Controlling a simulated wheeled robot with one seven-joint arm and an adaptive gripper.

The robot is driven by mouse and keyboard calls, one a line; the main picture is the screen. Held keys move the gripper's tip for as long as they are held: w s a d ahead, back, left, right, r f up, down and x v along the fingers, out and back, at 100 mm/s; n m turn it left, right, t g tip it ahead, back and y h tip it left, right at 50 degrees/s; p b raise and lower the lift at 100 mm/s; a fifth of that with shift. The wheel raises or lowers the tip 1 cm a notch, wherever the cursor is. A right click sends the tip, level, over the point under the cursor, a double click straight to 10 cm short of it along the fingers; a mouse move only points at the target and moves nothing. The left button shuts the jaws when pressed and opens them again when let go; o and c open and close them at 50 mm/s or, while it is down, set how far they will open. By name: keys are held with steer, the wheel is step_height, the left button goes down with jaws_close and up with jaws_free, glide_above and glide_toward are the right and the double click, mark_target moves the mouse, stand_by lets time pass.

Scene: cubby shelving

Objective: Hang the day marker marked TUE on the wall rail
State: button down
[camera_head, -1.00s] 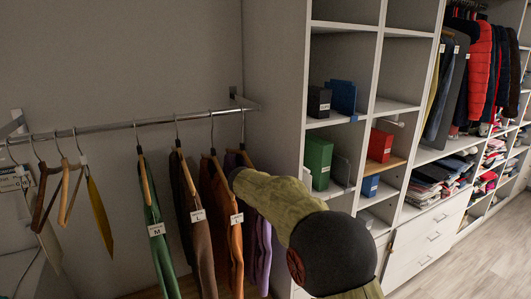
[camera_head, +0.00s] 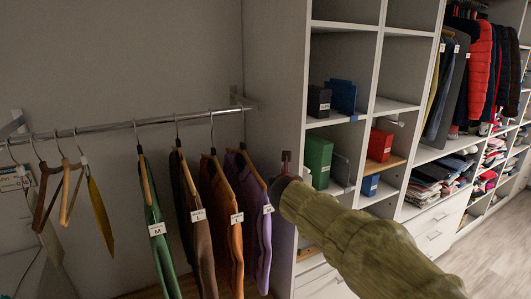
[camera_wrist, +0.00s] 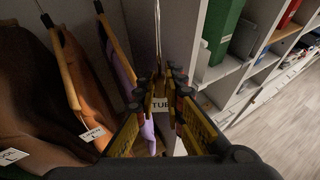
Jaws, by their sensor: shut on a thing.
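In the wrist view, the day marker marked TUE (camera_wrist: 160,103) sits between the yellow fingers of my gripper (camera_wrist: 162,85), which is shut on it. A thin upright piece, perhaps its hook, rises above the fingers. In the head view, my gripper (camera_head: 286,163) is just right of the purple garment, below and beyond the right end of the wall rail (camera_head: 130,125). The marker cannot be made out clearly there. The rail runs along the left wall to a bracket by the cubby shelving.
Green (camera_head: 154,220), brown (camera_head: 195,210), orange (camera_head: 225,215) and purple (camera_head: 257,210) garments with size tags hang on the rail. Bare hangers (camera_head: 65,190) hang at the left. The cubby shelving (camera_head: 308,60) stands close to my gripper. The rail has gaps between hooks.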

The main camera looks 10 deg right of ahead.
steer(key=s+a+r+n+t+y, duration=0.1)
steer(key=a+r+n+y, duration=0.1)
steer(key=a+r+y, duration=0.1)
steer(key=s+a+r+n+t+y, duration=0.1)
steer(key=s+a+r+n+y, duration=0.1)
steer(key=r, duration=0.6)
steer(key=a+n+y, duration=0.1)
steer(key=y, duration=0.1)
steer(key=shift+n+t+y, duration=0.3)
steer(key=shift+y, duration=0.1)
steer(key=p+x, duration=0.3)
steer(key=x, duration=2.7)
steer(key=shift+r, duration=0.25)
stand_by(1.7)
steer(key=shift+d, duration=0.1)
